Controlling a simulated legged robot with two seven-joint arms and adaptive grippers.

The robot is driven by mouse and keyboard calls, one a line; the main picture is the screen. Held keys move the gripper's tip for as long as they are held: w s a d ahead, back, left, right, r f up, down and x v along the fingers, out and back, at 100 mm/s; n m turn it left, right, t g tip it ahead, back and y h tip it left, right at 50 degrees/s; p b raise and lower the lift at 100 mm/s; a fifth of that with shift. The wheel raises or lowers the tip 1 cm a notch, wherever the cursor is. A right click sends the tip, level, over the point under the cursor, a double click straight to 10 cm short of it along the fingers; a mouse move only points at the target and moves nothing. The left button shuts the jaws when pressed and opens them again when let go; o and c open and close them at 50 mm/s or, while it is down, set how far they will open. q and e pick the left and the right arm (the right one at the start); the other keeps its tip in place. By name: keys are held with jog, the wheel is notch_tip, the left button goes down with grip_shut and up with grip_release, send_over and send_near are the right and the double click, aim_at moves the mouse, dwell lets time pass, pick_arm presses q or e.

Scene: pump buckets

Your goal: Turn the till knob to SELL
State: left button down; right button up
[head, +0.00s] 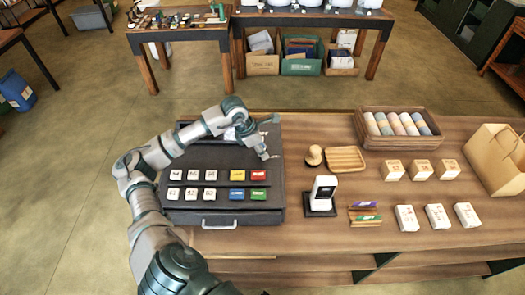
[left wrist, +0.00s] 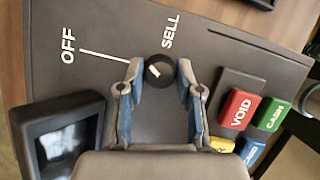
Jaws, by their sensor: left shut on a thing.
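The till (head: 225,215) is a dark grey box with coloured and white keys, on the wooden counter. In the left wrist view its black round knob (left wrist: 158,70) has a short white mark, slanted from upper left to lower right. The SELL label (left wrist: 170,31) is printed above the knob, and the OFF label (left wrist: 68,45) is to its left, with a white line running toward the knob. My left gripper (head: 267,142) is over the till's upper right part. In the left wrist view its fingers (left wrist: 160,80) are on both sides of the knob, shut on it. My right gripper is out of view.
The till's screen (left wrist: 62,143) and the red VOID key (left wrist: 239,109) lie close to my left gripper. A stamp (head: 314,156), a wooden tray (head: 345,159) and a white card reader (head: 323,190) stand to the right of the till.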

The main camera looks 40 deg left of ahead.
pick_arm(q)
jog(key=m, duration=0.2)
jog(key=shift+m+g+h, duration=0.3)
jog(key=shift+m+g, duration=0.1)
jog(key=m+g, duration=0.1)
jog(key=m, duration=0.1)
jog(key=m+h, duration=0.1)
jog(key=m, duration=0.2)
jog(key=shift+w+a+g+p, duration=0.1)
jog(key=shift+w+g+p, duration=0.05)
jog(key=shift+g+p, duration=0.2)
jog(key=shift+m+g, duration=0.35)
jog(key=shift+m, duration=0.55)
jog(key=shift+m+g, duration=0.4)
jog(key=shift+m, duration=0.4)
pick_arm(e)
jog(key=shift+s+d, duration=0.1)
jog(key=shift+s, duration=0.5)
pick_arm(q)
jog(key=shift+m, duration=0.3)
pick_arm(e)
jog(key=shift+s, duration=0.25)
